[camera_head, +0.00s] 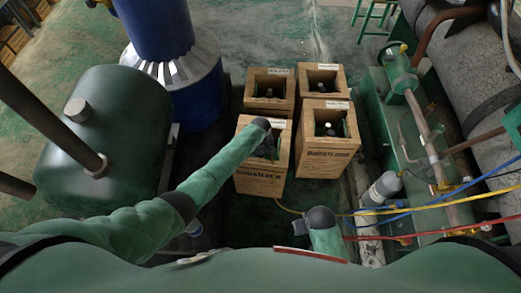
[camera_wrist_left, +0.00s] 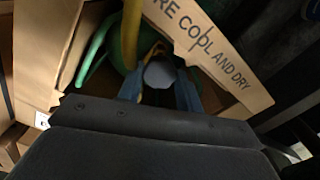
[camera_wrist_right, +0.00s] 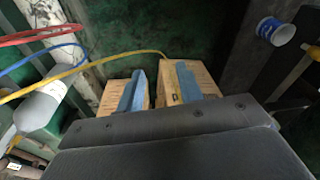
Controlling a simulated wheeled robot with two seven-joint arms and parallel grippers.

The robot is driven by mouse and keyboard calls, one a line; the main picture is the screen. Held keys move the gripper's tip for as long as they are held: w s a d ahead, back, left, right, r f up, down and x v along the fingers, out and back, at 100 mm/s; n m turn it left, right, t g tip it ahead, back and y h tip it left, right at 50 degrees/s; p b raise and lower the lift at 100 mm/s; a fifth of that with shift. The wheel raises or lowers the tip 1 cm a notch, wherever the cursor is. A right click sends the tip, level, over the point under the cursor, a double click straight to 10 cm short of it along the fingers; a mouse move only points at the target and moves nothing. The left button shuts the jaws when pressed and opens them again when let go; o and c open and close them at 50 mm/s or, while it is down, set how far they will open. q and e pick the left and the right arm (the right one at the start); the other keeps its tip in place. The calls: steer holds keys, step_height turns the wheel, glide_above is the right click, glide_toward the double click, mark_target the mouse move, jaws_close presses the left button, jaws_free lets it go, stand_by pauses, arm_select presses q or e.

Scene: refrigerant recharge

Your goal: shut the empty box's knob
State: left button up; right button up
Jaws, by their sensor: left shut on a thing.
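Four open wooden boxes stand together in the head view. My left gripper (camera_head: 268,147) reaches down into the front-left box (camera_head: 261,183), whose front lettering I cannot read surely. In the left wrist view, its blue fingers (camera_wrist_left: 159,92) are shut on a round grey knob (camera_wrist_left: 160,73). Below the knob is a green cylinder (camera_wrist_left: 122,52), partly hidden by the gripper. A yellow hose (camera_wrist_left: 131,30) runs beside it. My right gripper (camera_wrist_right: 160,88) is open and empty in the right wrist view, its blue fingers apart above the boxes' front side.
The front-right box (camera_head: 323,164) and two back boxes (camera_head: 270,76) (camera_head: 321,72) hold dark cylinders. A green tank (camera_head: 105,130) and blue column (camera_head: 190,95) stand left.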

arm_select(q)
steer(key=m+p, duration=0.1)
steer(key=m, duration=0.2)
steer(key=shift+m, duration=0.4)
steer(key=m, duration=0.3)
steer(key=shift+m, duration=0.3)
steer(key=m, duration=0.4)
steer(key=shift+m+p, duration=0.3)
steer(key=shift+p, duration=0.1)
steer(key=m, duration=0.3)
steer(key=shift+m, duration=0.3)
arm_select(e)
step_height(320, 180, down, 8)
steer(key=s, duration=0.1)
arm_select(q)
steer(key=shift+m, duration=1.3)
steer(key=m+b, duration=0.1)
steer(key=m, duration=0.2)
steer(key=shift+m, duration=0.3)
steer(key=m, duration=0.2)
steer(key=shift+m, duration=0.3)
steer(key=shift+m+b, duration=0.35)
steer(key=shift+m, duration=0.25)
arm_select(e)
step_height(320, 180, up, 7)
steer(key=shift+w, duration=0.45)
steer(key=shift+f, duration=0.1)
